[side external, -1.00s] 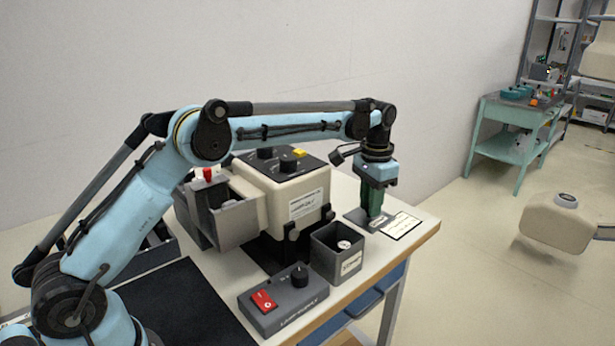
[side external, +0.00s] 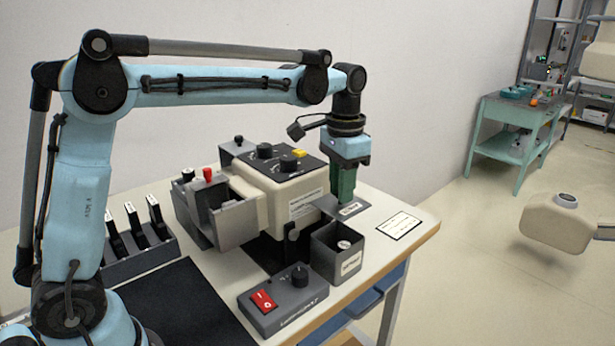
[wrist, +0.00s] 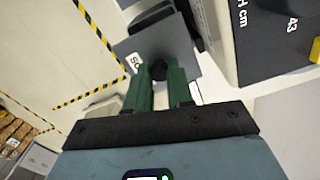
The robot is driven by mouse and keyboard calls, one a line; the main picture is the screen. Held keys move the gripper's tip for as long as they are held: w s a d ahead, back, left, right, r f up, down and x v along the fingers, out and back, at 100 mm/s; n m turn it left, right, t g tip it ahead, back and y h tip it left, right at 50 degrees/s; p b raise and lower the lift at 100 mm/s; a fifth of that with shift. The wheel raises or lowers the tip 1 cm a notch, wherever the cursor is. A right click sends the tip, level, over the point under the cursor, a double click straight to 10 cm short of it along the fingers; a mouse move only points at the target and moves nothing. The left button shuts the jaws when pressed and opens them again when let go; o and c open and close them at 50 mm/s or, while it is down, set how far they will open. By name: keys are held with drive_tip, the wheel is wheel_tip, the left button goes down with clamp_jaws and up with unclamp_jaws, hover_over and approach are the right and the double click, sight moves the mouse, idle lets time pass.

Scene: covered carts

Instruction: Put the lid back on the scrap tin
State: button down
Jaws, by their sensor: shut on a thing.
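The lid (side external: 354,210) is a flat grey square plate with a white label and a black knob. My gripper (side external: 343,198) has green fingers shut on the lid's knob. In the wrist view my gripper (wrist: 158,78) pinches the knob, and the lid (wrist: 190,52) spreads out beyond the fingertips. The lid looks roughly level and held above the table. The scrap tin (side external: 350,267) is an open grey square box with a white label on its front, near the table's front edge. A small pale round thing shows inside it. The lid is apart from the tin, above and behind it in the side view.
A cream machine (side external: 264,190) with black knobs stands close left of my gripper. A grey control box (side external: 283,301) with a red switch sits before the tin. A white card (side external: 398,225) lies on the table (side external: 385,250) to the right, with bare tabletop around it.

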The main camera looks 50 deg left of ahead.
sight(339, 213)
drive_tip(key=shift+s+f, duration=0.15)
drive_tip(key=shift+f, duration=3)
drive_tip(key=shift+f, duration=0.2)
drive_tip(key=c, duration=0.9)
unclamp_jaws()
drive_tip(key=shift+o, duration=0.2)
drive_tip(key=o, duration=0.4)
drive_tip(key=shift+r, duration=0.15)
